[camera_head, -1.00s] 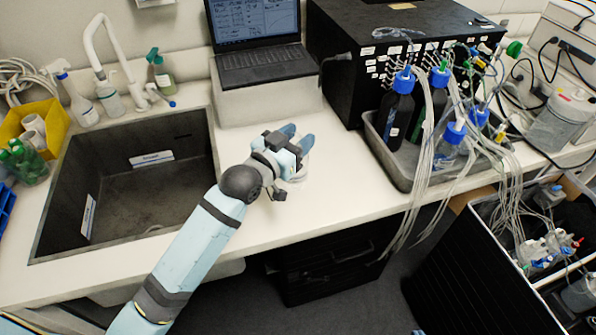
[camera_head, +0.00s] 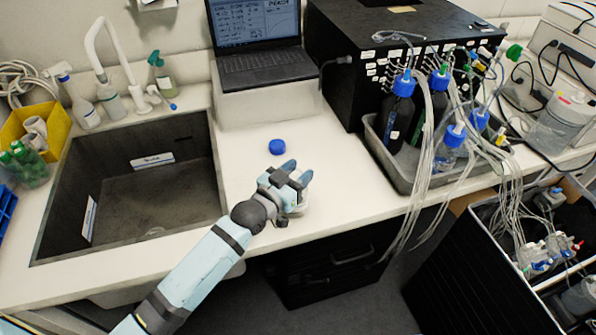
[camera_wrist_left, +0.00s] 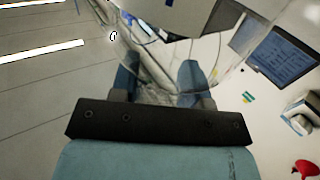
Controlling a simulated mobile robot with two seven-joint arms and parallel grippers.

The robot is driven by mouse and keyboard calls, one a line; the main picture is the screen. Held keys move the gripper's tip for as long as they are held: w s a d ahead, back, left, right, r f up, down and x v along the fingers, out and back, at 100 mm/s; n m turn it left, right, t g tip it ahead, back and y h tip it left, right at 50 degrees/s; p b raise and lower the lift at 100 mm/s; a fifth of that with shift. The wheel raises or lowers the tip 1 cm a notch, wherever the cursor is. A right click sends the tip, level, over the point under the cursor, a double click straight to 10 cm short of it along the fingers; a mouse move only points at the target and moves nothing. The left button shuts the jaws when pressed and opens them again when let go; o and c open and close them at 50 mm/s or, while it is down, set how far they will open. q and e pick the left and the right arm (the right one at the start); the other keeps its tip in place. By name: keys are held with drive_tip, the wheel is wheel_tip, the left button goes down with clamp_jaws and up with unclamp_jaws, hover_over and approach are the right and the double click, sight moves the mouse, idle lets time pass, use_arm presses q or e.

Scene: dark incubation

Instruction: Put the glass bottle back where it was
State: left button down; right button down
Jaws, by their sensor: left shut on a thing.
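My left gripper (camera_head: 294,176) is over the white counter, right of the sink, with its two blue fingers pointing away from me. It is shut on a clear glass bottle (camera_wrist_left: 172,48), whose curved, see-through wall shows between and beyond the fingers in the left wrist view. In the head view most of the bottle is hidden by the gripper; only a pale edge shows beside and below it. I cannot tell whether the bottle touches the counter. A blue cap (camera_head: 277,147) lies on the counter just beyond the fingers. My right gripper is not in view.
A grey tray (camera_head: 402,180) with several blue-capped bottles and hanging tubes stands to the right. A laptop (camera_head: 258,62) sits on a raised white block behind. The sink (camera_head: 140,205) opens to the left. The counter right of my gripper is clear.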

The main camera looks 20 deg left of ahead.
use_arm(q)
drive_tip(key=shift+f, duration=0.2)
drive_tip(key=c, duration=0.6)
unclamp_jaws()
drive_tip(key=shift+r, duration=0.15)
drive_tip(key=b+v, duration=0.1)
drive_tip(key=v, duration=1.1)
drive_tip(key=shift+s+a, duration=0.1)
